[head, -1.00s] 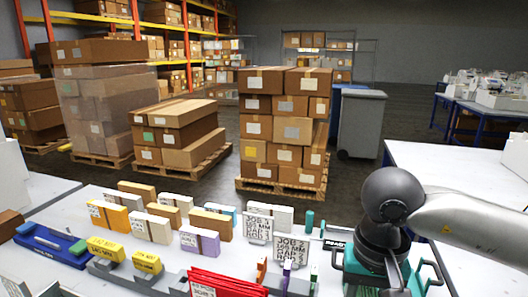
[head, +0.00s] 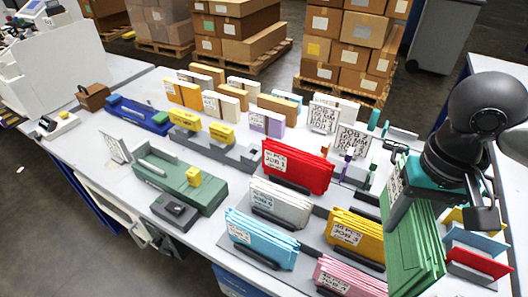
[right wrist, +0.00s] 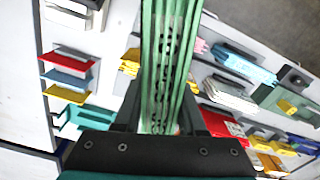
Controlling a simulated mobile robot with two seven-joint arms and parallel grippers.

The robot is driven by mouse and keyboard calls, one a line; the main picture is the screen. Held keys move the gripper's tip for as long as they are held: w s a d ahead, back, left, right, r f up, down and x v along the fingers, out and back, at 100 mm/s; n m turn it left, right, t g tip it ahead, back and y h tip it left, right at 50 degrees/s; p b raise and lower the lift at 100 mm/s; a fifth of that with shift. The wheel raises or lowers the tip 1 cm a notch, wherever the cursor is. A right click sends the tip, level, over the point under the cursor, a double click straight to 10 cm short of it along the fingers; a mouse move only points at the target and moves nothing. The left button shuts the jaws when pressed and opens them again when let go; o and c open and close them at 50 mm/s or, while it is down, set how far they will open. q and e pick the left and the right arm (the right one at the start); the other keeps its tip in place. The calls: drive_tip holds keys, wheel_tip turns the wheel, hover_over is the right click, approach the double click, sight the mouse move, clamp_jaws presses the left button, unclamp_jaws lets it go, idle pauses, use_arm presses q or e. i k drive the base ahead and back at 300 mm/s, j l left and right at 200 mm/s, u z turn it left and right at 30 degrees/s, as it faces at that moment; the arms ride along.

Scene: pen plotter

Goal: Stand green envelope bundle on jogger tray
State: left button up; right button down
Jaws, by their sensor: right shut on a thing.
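My right gripper (head: 408,182) is shut on the green envelope bundle (head: 412,245) and holds it at the right of the head view. The bundle hangs below the gripper, on edge and slightly tilted. In the right wrist view the bundle (right wrist: 168,60) runs up between the two fingers of the gripper (right wrist: 160,118). A grey-green device with a shallow bed and a yellow block (head: 180,180) stands left of centre on the table; I cannot tell for sure that it is the jogger tray. My left gripper is not in view.
Red (head: 297,165), white (head: 280,203), blue (head: 262,238), yellow (head: 357,233) and pink (head: 350,278) bundles stand in racks between my gripper and the device. A blue device (head: 138,115) and a small grey box (head: 175,210) are near it. Coloured trays (head: 478,250) lie at right.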

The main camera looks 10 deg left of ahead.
sight(167, 168)
drive_tip(key=k+j, duration=0.1)
drive_tip(key=j, duration=1.7)
drive_tip(key=i+j, duration=0.25)
drive_tip(key=i, duration=0.25)
drive_tip(key=i+j, duration=0.3)
drive_tip(key=i, duration=0.2)
